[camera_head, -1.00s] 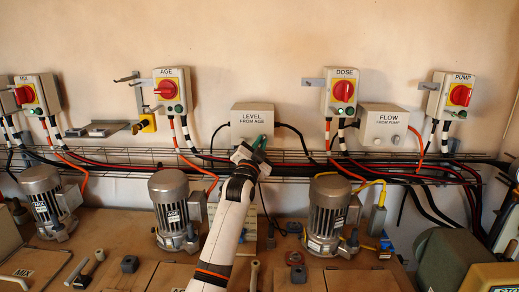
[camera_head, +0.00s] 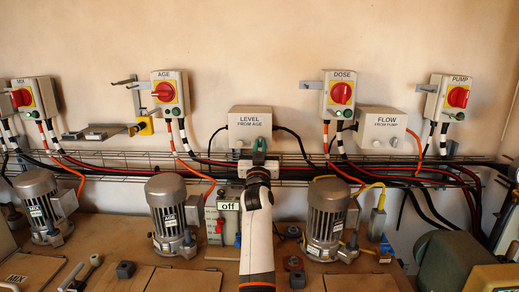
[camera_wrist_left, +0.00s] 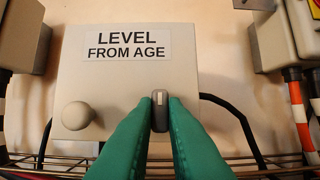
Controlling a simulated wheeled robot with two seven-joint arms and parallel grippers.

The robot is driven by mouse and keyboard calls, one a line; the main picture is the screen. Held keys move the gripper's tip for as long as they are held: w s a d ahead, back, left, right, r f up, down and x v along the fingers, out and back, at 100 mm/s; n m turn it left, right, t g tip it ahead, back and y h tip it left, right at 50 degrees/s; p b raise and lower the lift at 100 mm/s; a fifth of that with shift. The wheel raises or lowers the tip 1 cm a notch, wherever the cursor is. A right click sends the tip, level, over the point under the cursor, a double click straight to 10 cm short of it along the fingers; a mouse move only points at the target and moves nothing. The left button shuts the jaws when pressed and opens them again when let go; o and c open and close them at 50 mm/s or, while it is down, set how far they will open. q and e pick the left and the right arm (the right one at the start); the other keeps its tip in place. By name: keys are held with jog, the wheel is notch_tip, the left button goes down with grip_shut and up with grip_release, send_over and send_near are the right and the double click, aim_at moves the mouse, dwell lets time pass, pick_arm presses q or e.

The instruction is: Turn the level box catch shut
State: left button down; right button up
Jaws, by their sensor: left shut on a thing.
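The level box (camera_head: 250,122) is a pale box on the wall, labelled "LEVEL FROM AGE". In the left wrist view its face (camera_wrist_left: 75,78) fills the middle, with a round pale knob (camera_wrist_left: 77,115) at lower left. The catch (camera_wrist_left: 159,118) is a small dark upright bar with a pale mark, at the box's lower right. My left gripper (camera_wrist_left: 159,104) has its green fingers on either side of the catch, shut on it. In the head view my left gripper (camera_head: 258,151) is at the box's lower edge and hides the catch. My right gripper is not in view.
A wire cable tray (camera_head: 310,170) with cables runs below the box. The flow box (camera_head: 383,124) and dose switch box (camera_head: 340,95) stand to the right, the age switch box (camera_head: 170,92) to the left. Motors (camera_head: 327,215) stand on the bench below.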

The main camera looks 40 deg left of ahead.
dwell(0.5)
pick_arm(q)
jog(key=c, duration=1.5)
grip_release()
jog(key=shift+o, duration=0.2)
jog(key=shift+s+d+f, duration=0.3)
jog(key=shift+s+f, duration=0.05)
jog(key=b+v, duration=0.3)
jog(key=v, duration=0.8)
jog(key=shift+r, duration=0.2)
jog(key=shift+d+f, duration=0.1)
